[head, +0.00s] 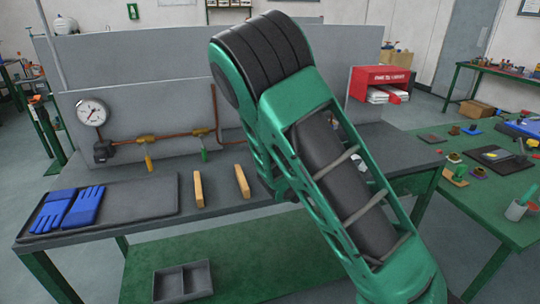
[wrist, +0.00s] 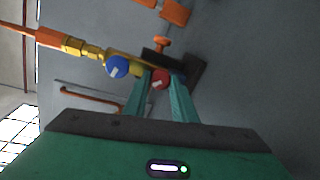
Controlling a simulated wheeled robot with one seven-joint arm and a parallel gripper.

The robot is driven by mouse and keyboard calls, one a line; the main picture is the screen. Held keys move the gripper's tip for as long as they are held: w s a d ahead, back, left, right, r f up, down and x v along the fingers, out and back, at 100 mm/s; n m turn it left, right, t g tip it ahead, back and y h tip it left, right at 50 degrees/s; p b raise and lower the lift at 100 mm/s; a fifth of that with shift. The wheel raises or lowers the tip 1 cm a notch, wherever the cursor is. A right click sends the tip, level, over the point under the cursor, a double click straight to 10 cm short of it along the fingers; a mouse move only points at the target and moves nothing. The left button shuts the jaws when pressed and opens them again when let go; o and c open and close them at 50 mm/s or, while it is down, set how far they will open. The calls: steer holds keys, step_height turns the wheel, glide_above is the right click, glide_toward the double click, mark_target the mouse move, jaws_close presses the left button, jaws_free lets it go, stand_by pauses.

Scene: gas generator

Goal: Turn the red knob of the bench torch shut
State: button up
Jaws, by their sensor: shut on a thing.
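In the wrist view, the red knob (wrist: 160,79) of the bench torch sits between the tips of my two teal fingers. My gripper (wrist: 163,84) is shut on the red knob. A blue knob (wrist: 117,66) is just to its left, on the brass body of the torch (wrist: 94,51). An orange hose (wrist: 48,38) runs into brass fittings at the upper left. In the head view, my green arm covers the torch, the red knob and my gripper.
A pressure gauge (head: 92,112) and copper pipe with yellow-handled (head: 149,163) and green-handled (head: 204,155) valves stand along the back panel. A red box (head: 380,80) is at right.

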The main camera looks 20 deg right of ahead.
steer(key=m, duration=0.2)
steer(key=m+y, duration=0.1)
steer(key=m, duration=0.1)
steer(key=shift+s+d+m, duration=0.1)
steer(key=shift+d+m, duration=0.2)
steer(key=shift+d, duration=0.05)
steer(key=shift+f+m+y, duration=0.15)
steer(key=shift+m+y, duration=0.35)
steer(key=shift+m, duration=0.5)
steer(key=shift+s+a+f, duration=0.1)
steer(key=o, duration=0.8)
steer(key=shift+o, duration=1.2)
steer(key=shift+r, duration=0.2)
